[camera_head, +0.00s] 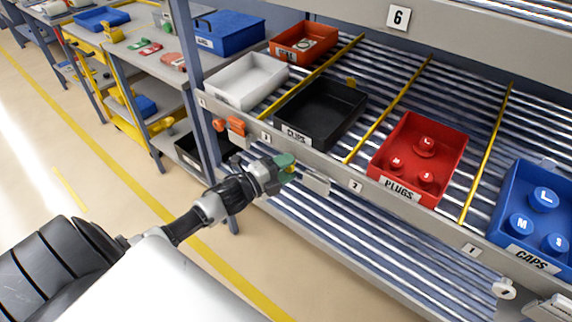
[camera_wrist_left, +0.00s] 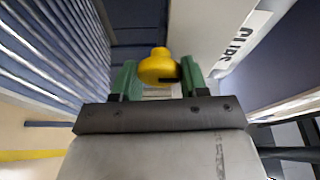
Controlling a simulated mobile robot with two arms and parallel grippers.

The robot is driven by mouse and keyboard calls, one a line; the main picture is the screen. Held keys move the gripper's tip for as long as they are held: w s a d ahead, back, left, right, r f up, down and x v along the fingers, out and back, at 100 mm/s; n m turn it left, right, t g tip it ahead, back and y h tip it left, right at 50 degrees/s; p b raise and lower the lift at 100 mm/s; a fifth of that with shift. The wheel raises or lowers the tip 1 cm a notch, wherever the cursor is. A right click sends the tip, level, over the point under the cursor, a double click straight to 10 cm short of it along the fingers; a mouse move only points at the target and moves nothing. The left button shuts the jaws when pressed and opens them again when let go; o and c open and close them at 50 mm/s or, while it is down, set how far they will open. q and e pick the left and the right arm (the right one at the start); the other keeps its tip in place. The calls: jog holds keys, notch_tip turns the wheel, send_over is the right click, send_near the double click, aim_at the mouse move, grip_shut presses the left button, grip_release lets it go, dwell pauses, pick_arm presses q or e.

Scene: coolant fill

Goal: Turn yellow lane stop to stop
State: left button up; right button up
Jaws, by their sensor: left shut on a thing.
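The yellow lane stop (camera_wrist_left: 158,68) is a rounded knob between the green fingertips in the left wrist view. My left gripper (camera_head: 287,169) is at the rack's front rail, below the black CLIPS bin, and is shut on this stop. In the head view the gripper hides most of the stop, so its turn position cannot be told there. The green fingers also show in the left wrist view (camera_wrist_left: 158,82). An orange stop (camera_head: 235,125) sits further left on the same rail. My right gripper is not in view.
The black CLIPS bin (camera_head: 335,133), red PLUGS bin (camera_head: 450,166), blue CAPS bin (camera_head: 508,208) and white bin (camera_head: 262,100) stand on the roller rack, with yellow lane dividers (camera_head: 405,90). A lower roller shelf (camera_head: 350,235) lies below the rail. The floor at left is clear.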

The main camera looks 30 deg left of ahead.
pick_arm(q)
jog(key=shift+m, duration=0.5)
jog(key=o, duration=1.2)
jog(key=shift+o, duration=0.2)
jog(key=v, duration=1.1)
jog(key=shift+b, duration=0.45)
jog(key=shift+w+r, duration=0.1)
jog(key=shift+r, duration=0.05)
